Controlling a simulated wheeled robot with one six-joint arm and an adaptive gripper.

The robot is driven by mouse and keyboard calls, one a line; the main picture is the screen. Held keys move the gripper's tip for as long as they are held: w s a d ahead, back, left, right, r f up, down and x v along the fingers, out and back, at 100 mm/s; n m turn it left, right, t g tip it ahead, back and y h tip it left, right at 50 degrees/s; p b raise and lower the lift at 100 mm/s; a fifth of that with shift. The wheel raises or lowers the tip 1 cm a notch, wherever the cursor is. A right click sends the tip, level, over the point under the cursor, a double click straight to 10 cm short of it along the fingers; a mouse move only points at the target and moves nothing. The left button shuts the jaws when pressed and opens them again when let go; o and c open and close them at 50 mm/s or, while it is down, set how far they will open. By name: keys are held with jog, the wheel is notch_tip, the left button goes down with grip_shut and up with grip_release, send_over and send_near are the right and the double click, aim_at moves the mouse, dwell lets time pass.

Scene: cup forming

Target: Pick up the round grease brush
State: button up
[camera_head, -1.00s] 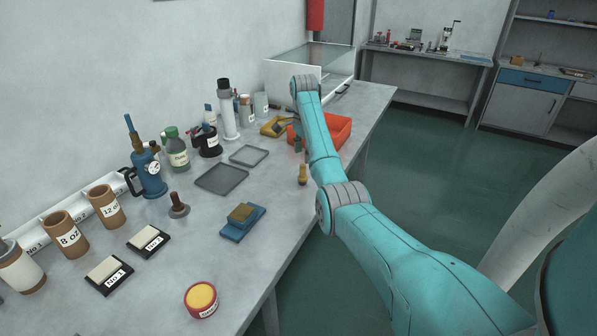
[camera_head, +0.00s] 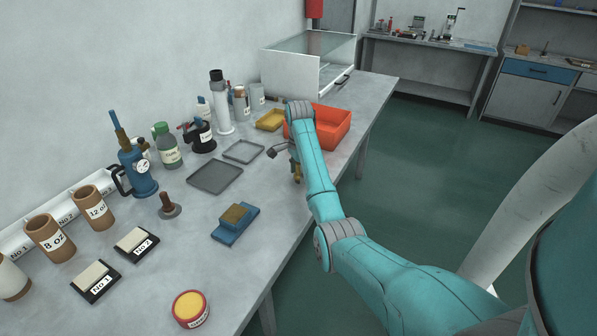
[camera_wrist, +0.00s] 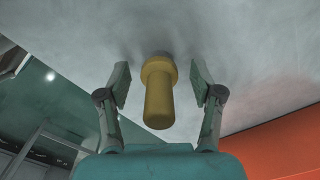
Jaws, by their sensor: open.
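The round grease brush, a small yellow piece with a rounded handle and a wider collar, stands on the table near its right edge. In the head view it (camera_head: 297,173) is partly hidden by my gripper (camera_head: 289,158) and arm. In the wrist view the brush (camera_wrist: 159,98) lies between the two fingers of my gripper (camera_wrist: 159,82). The fingers are open, with a gap on each side, and do not touch it.
An orange bin (camera_head: 333,125) stands just behind my gripper, and a yellow tray (camera_head: 270,120) is beside it. Flat grey trays (camera_head: 215,178) and a blue block with a sponge-like top (camera_head: 236,228) lie to the left. The table front is partly clear.

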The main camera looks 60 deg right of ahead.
jog(key=shift+f, duration=0.15)
jog(key=c, duration=1.2)
jog(key=shift+c, duration=0.2)
